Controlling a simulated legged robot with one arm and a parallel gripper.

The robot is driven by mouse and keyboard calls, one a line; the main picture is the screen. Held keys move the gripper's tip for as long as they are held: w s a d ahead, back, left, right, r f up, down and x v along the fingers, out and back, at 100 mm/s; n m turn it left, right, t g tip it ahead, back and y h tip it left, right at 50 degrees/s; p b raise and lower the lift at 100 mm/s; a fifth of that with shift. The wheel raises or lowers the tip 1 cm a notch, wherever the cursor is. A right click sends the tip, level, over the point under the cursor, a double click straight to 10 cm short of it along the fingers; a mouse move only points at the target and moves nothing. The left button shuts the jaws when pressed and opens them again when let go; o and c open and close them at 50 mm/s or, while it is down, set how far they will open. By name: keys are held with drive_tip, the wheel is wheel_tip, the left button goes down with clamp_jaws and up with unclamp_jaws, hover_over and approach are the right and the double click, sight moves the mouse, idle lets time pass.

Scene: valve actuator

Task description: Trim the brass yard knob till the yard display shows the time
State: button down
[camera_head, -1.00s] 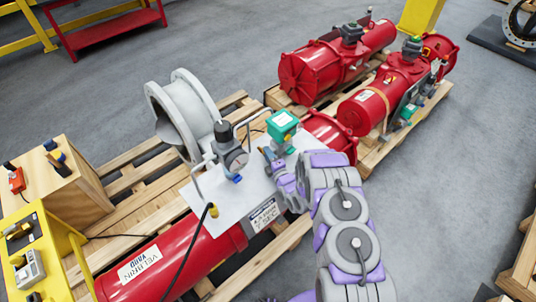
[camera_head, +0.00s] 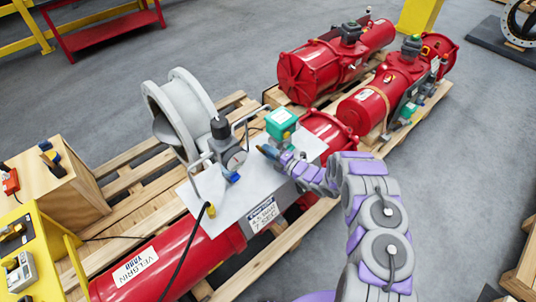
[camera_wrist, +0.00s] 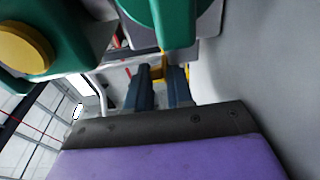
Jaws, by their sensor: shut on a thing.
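My gripper (camera_head: 268,152) is at the plate on the near red actuator, just below the green box (camera_head: 281,120). In the wrist view its two dark blue fingers (camera_wrist: 158,88) are closed around a small brass-yellow piece (camera_wrist: 157,69), which looks like the brass knob. In the head view the fingers hide this piece. The green box has a pale top face in the head view; I cannot read any figures on it. In the wrist view green housings (camera_wrist: 172,20) hang just above the fingers. A placard (camera_head: 263,214) on the actuator shows a time in seconds.
A grey gauge and regulator (camera_head: 228,150) with bent tubes stands left of my gripper on the plate (camera_head: 235,195). A black cable (camera_head: 187,250) crosses the red cylinder labelled Velgrin Yard (camera_head: 135,265). A grey flanged spool (camera_head: 180,110) stands behind.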

drive_tip(key=shift+w+r, duration=0.15)
drive_tip(key=shift+r, duration=0.05)
drive_tip(key=c, duration=1.2)
unclamp_jaws()
drive_tip(key=shift+d, duration=0.1)
drive_tip(key=shift+o, duration=0.4)
drive_tip(key=shift+f, duration=0.1)
drive_tip(key=p+v, duration=0.3)
drive_tip(key=v, duration=1.4)
drive_tip(key=shift+s+d, duration=0.15)
drive_tip(key=shift+s, duration=0.1)
